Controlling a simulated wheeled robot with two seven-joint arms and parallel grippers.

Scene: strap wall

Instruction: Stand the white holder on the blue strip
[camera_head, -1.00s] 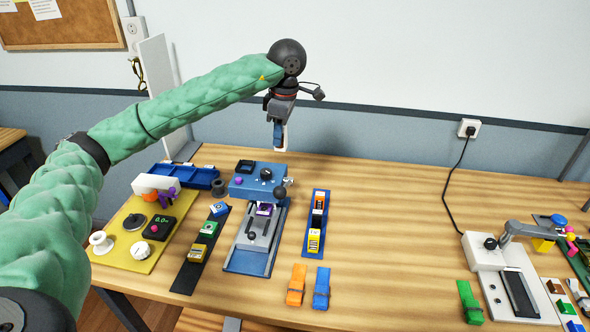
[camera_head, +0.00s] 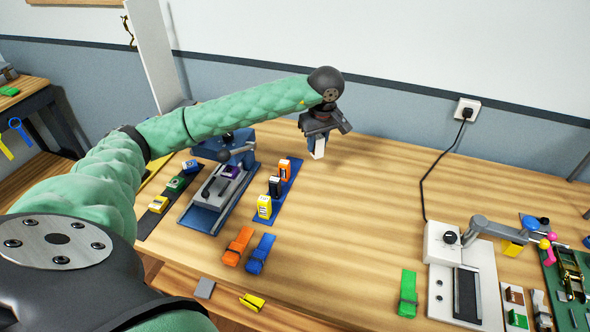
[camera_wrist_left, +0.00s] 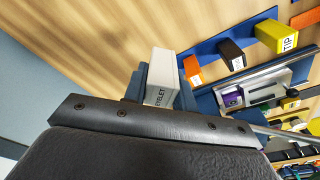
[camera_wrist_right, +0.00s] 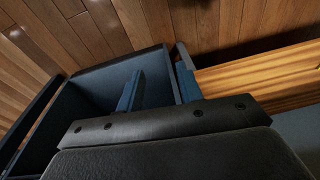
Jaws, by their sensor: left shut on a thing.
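The white holder (camera_head: 319,149) is gripped in my left gripper (camera_head: 317,136), hanging below it above the table. In the left wrist view the white holder (camera_wrist_left: 162,78) sits between the blue fingers and shows an "EYELET" label. The blue strip (camera_head: 287,184) lies on the table to the left of the gripper in the head view. An orange holder (camera_head: 284,168), a black holder (camera_head: 275,186) and a yellow holder (camera_head: 264,208) stand on it in a row. My right gripper (camera_wrist_right: 158,65) is open, its fingers apart, and shows only in its own wrist view.
A blue press (camera_head: 208,205) stands left of the strip, beyond it a dark strip (camera_head: 153,222) with several holders. Orange (camera_head: 237,246) and blue (camera_head: 260,254) clips lie in front.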

